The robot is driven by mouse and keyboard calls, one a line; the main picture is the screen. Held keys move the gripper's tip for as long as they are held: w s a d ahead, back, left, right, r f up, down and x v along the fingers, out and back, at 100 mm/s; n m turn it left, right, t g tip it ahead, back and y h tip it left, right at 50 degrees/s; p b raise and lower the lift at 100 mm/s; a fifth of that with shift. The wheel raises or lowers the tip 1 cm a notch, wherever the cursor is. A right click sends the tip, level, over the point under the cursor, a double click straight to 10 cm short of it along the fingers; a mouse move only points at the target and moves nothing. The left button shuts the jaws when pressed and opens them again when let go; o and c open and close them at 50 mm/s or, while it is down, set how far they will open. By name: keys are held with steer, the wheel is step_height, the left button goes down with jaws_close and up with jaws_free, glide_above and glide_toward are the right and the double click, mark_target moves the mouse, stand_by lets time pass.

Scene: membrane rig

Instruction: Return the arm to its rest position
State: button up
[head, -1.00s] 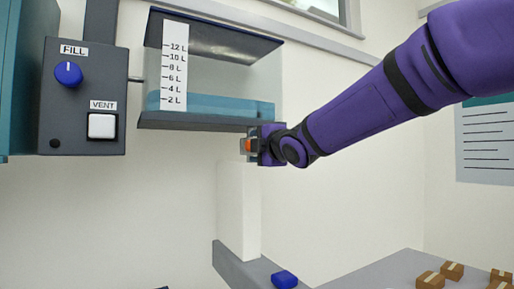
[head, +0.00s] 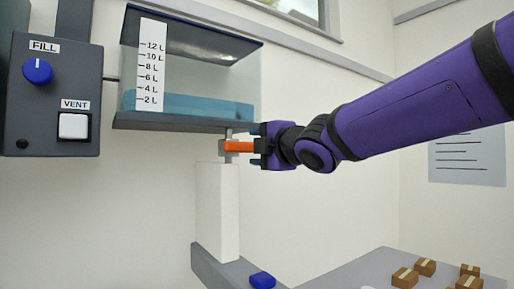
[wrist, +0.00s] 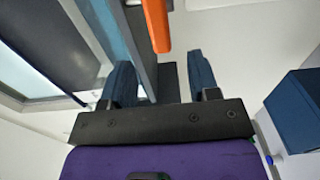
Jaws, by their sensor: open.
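My gripper (head: 258,146) is at the end of my purple arm, just right of an orange valve handle (head: 237,146) under the tank. Its two dark blue fingers also show in the wrist view (wrist: 162,78), spread apart with nothing held between them. The orange handle (wrist: 156,24) lies beyond the fingertips there, roughly in line with the gap. In the head view the handle points sideways from a grey pipe fitting (head: 228,135). My arm is stretched out from the right side of the picture.
The clear tank (head: 205,85) holds blue liquid at a low level, above the gripper. A white column (head: 217,212) stands below the valve. A control box (head: 57,95) is at left. Small boxes (head: 404,278) sit on a grey surface at lower right. Open space lies below my arm.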

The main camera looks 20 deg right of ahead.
steer(key=s+d+f+m+g+h, duration=0.1)
steer(key=s+d+f+m+g, duration=0.2)
steer(key=s+f+m+g, duration=0.3)
steer(key=s+d+f+m+g+h, duration=0.2)
steer(key=s+f+m+g, duration=0.4)
steer(key=s+f+m, duration=0.8)
step_height(320, 180, down, 3)
steer(key=s+d, duration=0.1)
steer(key=s, duration=0.1)
steer(key=shift+s+r, duration=0.15)
steer(key=shift+s, duration=0.15)
